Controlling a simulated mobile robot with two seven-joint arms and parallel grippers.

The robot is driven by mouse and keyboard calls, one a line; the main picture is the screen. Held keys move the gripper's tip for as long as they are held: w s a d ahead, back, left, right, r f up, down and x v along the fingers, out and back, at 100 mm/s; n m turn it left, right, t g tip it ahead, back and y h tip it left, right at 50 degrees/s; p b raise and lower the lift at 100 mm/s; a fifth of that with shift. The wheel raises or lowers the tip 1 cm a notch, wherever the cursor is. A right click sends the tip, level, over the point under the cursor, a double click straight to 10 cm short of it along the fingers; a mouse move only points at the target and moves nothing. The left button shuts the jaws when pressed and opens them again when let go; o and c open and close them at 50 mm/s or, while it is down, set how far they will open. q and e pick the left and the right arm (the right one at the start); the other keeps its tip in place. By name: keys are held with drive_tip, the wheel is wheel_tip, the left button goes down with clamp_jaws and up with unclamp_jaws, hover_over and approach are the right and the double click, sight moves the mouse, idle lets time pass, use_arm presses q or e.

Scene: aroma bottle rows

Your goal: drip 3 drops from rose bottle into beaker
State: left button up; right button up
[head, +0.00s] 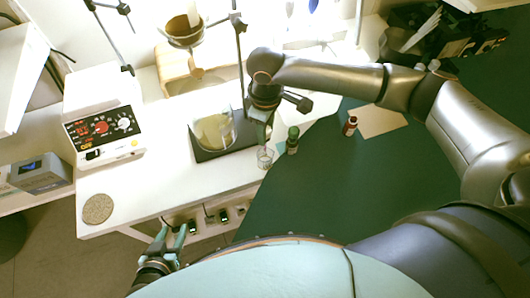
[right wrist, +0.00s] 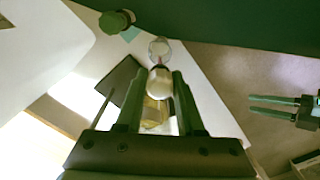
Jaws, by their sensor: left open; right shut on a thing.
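A small clear glass beaker (head: 265,158) stands near the front edge of the white table. My right gripper (head: 266,118) is just above and behind it, shut on a small pale bottle (right wrist: 160,83). In the right wrist view that bottle lies between the fingers, its dark reddish end toward the small beaker (right wrist: 159,48). No label is readable, so I cannot confirm it is the rose bottle, and no drop shows. My left gripper (head: 172,240) is open and empty, low in front of the table; it also shows in the right wrist view (right wrist: 285,106).
A larger beaker (head: 213,132) with yellowish liquid stands on a dark plate. A green-capped bottle (head: 292,140) is close right of the small beaker. A red bottle (head: 351,126) stands farther right, beside a tan sheet (head: 380,121). A control box (head: 103,129) is left.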

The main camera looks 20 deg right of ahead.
drive_tip(key=shift+r, duration=0.15)
drive_tip(key=shift+r, duration=1.9)
